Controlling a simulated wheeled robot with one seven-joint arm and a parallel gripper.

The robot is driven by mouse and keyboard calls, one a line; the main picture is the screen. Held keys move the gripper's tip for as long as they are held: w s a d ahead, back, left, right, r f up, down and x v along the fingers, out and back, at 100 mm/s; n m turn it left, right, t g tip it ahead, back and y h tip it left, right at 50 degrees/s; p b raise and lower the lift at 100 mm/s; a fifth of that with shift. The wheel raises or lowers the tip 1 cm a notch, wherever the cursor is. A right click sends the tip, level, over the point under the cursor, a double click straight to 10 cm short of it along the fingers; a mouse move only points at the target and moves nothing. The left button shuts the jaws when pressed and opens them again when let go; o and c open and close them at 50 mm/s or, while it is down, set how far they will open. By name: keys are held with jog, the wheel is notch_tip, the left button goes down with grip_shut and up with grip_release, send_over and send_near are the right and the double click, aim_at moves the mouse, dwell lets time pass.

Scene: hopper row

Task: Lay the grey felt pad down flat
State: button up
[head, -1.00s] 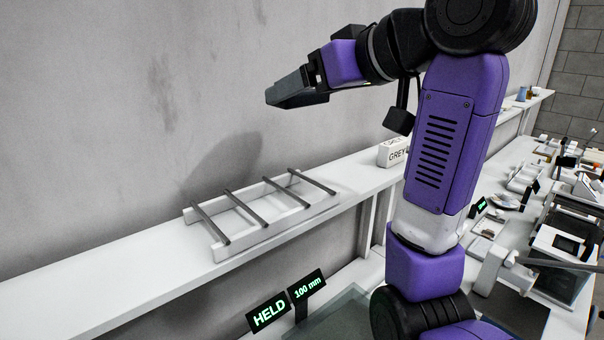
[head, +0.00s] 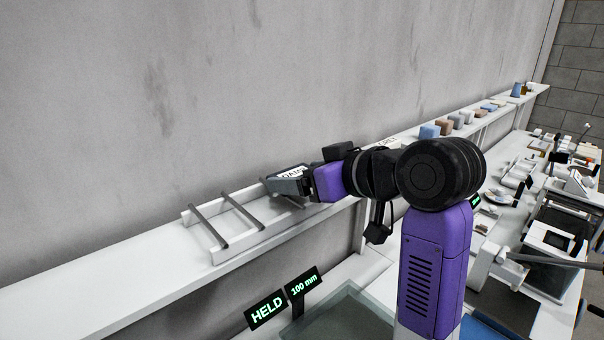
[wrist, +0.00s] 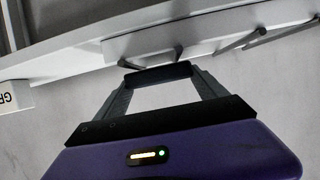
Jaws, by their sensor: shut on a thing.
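My gripper (head: 282,182) is low over the right end of a white rack with dark cross bars (head: 221,236) on the wall shelf. In the wrist view its two fingers (wrist: 158,82) are shut on a dark grey piece, the felt pad (wrist: 158,75), which spans the space between the fingertips. The rack (wrist: 190,50) and its bars lie just beyond the pad there. In the head view my gripper mostly hides the pad. Whether the pad touches the bars I cannot tell.
The shelf (head: 95,290) is bare left of the rack. A white block with lettering (wrist: 15,97) stands on the shelf; several small coloured blocks (head: 430,131) sit farther along. A sign reading HELD (head: 266,310) and a 100 mm sign (head: 305,283) stand below, before the shelf.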

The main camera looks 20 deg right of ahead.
jog(key=shift+f, duration=0.2)
jog(key=o, duration=1.3)
jog(key=shift+s+r, duration=0.1)
jog(key=shift+r, duration=0.05)
jog(key=shift+v, duration=5.85)
